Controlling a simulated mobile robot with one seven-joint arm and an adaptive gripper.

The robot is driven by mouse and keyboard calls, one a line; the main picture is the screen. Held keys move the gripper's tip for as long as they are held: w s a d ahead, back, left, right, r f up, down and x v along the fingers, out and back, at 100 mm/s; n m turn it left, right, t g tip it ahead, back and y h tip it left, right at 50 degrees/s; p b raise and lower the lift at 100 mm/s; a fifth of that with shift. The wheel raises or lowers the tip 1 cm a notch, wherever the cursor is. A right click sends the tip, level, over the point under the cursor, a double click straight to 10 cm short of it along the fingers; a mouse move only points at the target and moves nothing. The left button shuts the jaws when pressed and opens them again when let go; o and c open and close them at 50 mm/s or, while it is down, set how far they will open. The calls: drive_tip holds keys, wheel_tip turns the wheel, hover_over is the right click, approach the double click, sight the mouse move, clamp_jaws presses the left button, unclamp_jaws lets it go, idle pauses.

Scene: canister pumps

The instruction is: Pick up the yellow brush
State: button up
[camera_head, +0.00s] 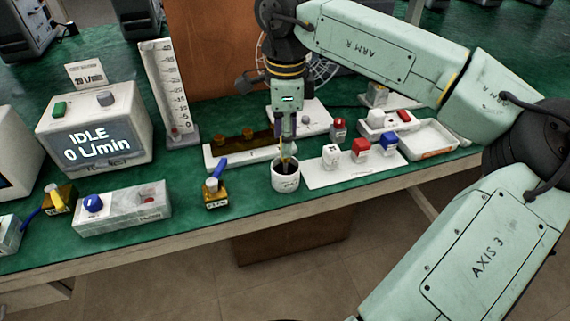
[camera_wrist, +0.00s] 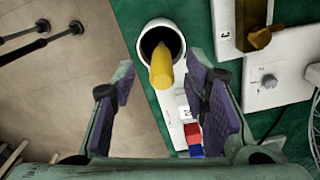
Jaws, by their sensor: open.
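The yellow brush (camera_wrist: 162,68) stands in a white cup (camera_wrist: 147,35) and leans out of its dark mouth toward the camera in the wrist view. In the head view the white cup (camera_head: 285,180) stands near the front edge of the green table, and a little of the yellow brush (camera_head: 287,163) shows above its rim. My gripper (camera_wrist: 163,88) is open, with purple pads on both sides of the brush's near end in the wrist view. I cannot tell whether a pad touches it. In the head view my gripper (camera_head: 287,148) points down just above the cup.
Right of the cup is a white plate (camera_head: 325,180) with red and blue blocks. A brass block with a blue lever (camera_head: 215,190) stands left. A white rack (camera_head: 225,158) and a tall scale (camera_head: 170,95) stand behind. The table's front edge (camera_head: 240,221) is close to the cup.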

sight(285, 160)
drive_tip(key=shift+w+f+p, duration=0.1)
drive_tip(key=shift+f+p, duration=0.8)
drive_tip(key=shift+f, duration=1.8)
drive_tip(key=shift+a, duration=0.1)
clamp_jaws()
